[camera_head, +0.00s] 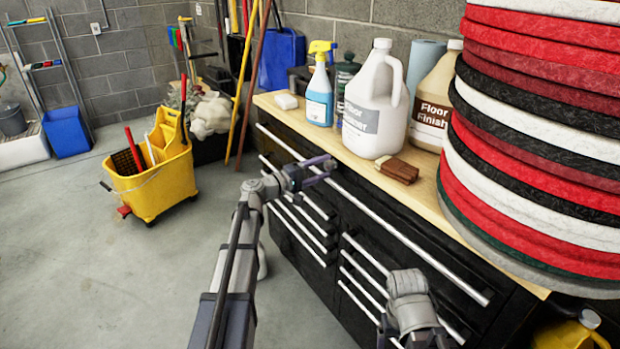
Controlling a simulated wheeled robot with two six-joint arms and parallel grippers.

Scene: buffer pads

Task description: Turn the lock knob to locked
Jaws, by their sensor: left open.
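The black tool chest (300,222) has silvery drawer bars and a light wood top (345,150). I cannot make out a lock knob on it; it is too small or hidden. My left gripper (325,171) is open and empty. It is in front of the chest's upper front, near the long top drawer bar and just below the edge of the wood top. Whether it touches the chest is not clear. My right arm (410,297) is low at the bottom right, in front of the drawers. Its gripper's fingers cannot be made out at the bottom edge.
On the top stand a spray bottle (319,95), a white jug (374,105), a floor finish jug (433,104) and a brown brush (394,170). A tall stack of round pads (545,150) fills the right. A yellow mop bucket (155,185) stands left on open floor.

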